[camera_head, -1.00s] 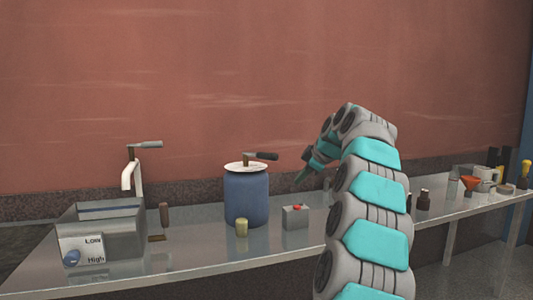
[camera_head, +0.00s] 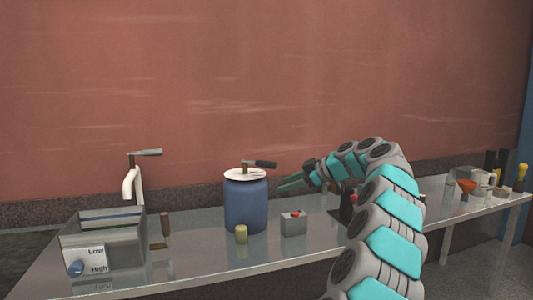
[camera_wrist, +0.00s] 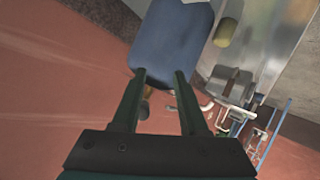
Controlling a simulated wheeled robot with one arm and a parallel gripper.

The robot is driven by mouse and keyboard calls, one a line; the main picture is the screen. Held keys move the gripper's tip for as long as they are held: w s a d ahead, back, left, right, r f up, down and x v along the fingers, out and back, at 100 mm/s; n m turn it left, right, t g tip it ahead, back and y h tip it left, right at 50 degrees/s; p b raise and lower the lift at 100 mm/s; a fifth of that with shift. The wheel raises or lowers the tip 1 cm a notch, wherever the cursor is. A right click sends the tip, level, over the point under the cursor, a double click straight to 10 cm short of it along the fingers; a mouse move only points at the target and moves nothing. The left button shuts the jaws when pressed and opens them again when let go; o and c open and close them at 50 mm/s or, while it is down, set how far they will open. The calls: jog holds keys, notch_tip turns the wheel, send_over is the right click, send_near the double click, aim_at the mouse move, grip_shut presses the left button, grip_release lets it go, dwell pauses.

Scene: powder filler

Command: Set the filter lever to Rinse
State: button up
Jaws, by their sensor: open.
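A blue drum-shaped tank (camera_head: 246,203) with a white lid (camera_head: 245,174) stands on the metal counter. On its lid sits a lever with a dark handle (camera_head: 264,164) pointing right. My gripper (camera_head: 282,185) is just right of the tank, at about lid height, with its fingers pointing left and apart from the lever. In the wrist view my gripper (camera_wrist: 160,76) is open and empty, with the blue tank (camera_wrist: 172,42) ahead of the fingertips. The lever is not clear in the wrist view, and no Rinse label is readable.
A grey box with a red button (camera_head: 294,222) and a small yellow cylinder (camera_head: 241,234) stand in front of the tank. Bottles and a red funnel (camera_head: 466,186) stand at right.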

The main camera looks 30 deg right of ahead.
aim_at(267, 165)
jog(key=o, duration=0.3)
notch_tip(267, 165, up, 4)
jog(key=t+y+p, duration=0.3)
jog(key=y, duration=0.1)
jog(key=shift+r, duration=0.1)
jog(key=shift+o, duration=0.2)
jog(key=shift+m+t, duration=0.3)
jog(key=shift+t, duration=0.2)
jog(key=x, duration=0.2)
jog(key=p+x, duration=0.1)
jog(key=x, duration=0.2)
jog(key=p+x, duration=0.1)
jog(key=x, duration=0.1)
jog(key=shift+w+a+r, duration=0.1)
jog(key=shift+w+r, duration=0.15)
jog(key=shift+r, duration=0.05)
jog(key=shift+y, duration=0.3)
grip_shut()
